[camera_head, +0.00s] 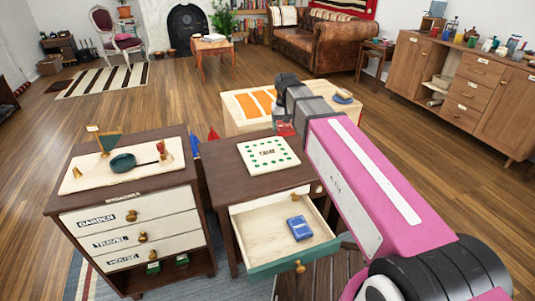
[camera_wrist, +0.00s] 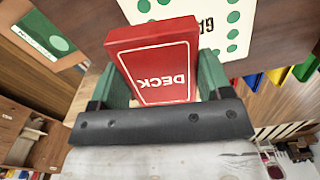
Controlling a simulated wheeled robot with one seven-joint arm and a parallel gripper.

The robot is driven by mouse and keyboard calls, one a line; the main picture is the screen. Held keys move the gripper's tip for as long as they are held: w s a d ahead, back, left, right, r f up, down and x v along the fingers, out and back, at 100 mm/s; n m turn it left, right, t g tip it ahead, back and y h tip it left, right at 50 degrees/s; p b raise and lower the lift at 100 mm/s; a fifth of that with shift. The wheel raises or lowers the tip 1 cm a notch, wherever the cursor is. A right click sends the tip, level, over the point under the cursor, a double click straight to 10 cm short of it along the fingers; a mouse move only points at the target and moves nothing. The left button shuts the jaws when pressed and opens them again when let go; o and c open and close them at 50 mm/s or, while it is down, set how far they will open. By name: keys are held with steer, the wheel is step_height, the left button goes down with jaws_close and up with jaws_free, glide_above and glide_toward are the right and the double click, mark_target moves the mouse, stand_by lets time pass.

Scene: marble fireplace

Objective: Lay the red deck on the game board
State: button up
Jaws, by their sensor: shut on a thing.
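The red deck (camera_wrist: 158,62), a box with DECK printed on it, sits between the two green fingers of my gripper (camera_wrist: 163,75) in the wrist view. The gripper is shut on it. In the head view a bit of red deck (camera_head: 286,129) shows at the end of my arm, beyond the game board's upper right corner. The game board (camera_head: 268,161) is cream with green dots and lies flat on the small brown table. The board also shows at the top of the wrist view (camera_wrist: 245,12), partly hidden behind the deck.
An open drawer (camera_head: 262,234) below the board holds a blue deck (camera_head: 299,228). A low table with orange panels (camera_head: 240,106) stands behind. The board's top looks clear.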

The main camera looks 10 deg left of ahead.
steer(key=s+a+f+n, duration=0.1)
steer(key=s+a, duration=0.2)
steer(key=a, duration=0.5)
steer(key=s+a+f+n, duration=0.1)
steer(key=s+a+f, duration=0.15)
steer(key=a, duration=0.45)
glide_above(268, 153)
step_height(268, 153, down, 6)
steer(key=shift+a+r, duration=0.1)
steer(key=shift+a, duration=0.05)
steer(key=shift+f, duration=2.1)
steer(key=shift+f, duration=0.15)
steer(key=o, duration=1)
steer(key=shift+c, duration=0.2)
step_height(268, 153, up, 12)
steer(key=shift+r, duration=0.2)
